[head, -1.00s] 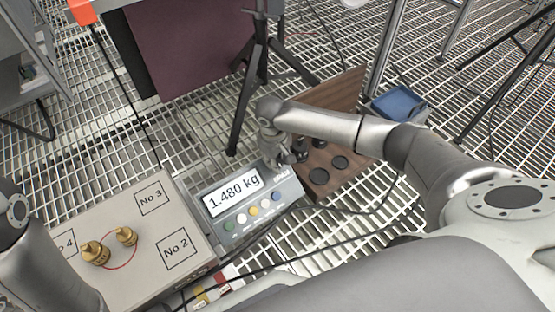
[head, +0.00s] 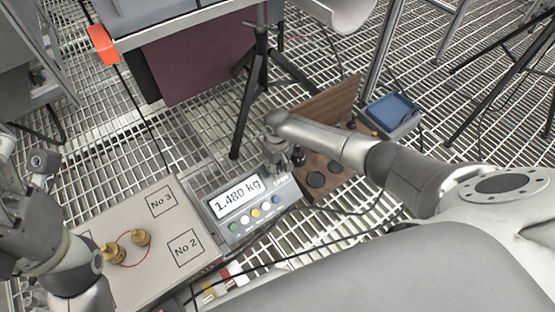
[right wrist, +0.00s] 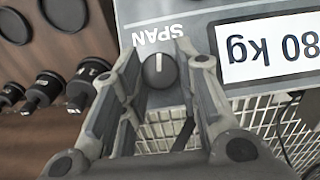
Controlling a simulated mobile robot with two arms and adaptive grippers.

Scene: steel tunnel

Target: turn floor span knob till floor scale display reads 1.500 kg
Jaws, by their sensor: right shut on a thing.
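The floor scale (head: 232,232) stands on the grating, and its display (head: 238,198) reads 1.480 kg. In the right wrist view, the black span knob (right wrist: 160,71) with a white pointer line sits under the upside-down SPAN label. My right gripper (right wrist: 160,68) is shut on the knob, one finger on each side. In the head view, my right gripper (head: 283,166) is at the scale's upper right corner and hides the knob. My left gripper (head: 26,172) is partly cut off at the left edge, above the grey box, and its jaws are unclear.
A grey box (head: 155,230) with numbered squares and brass weights stands left of the scale. A wooden block with black weights (head: 325,183) stands close at right. A blue tray (head: 392,108) lies behind it. Black cables cross the grating in front.

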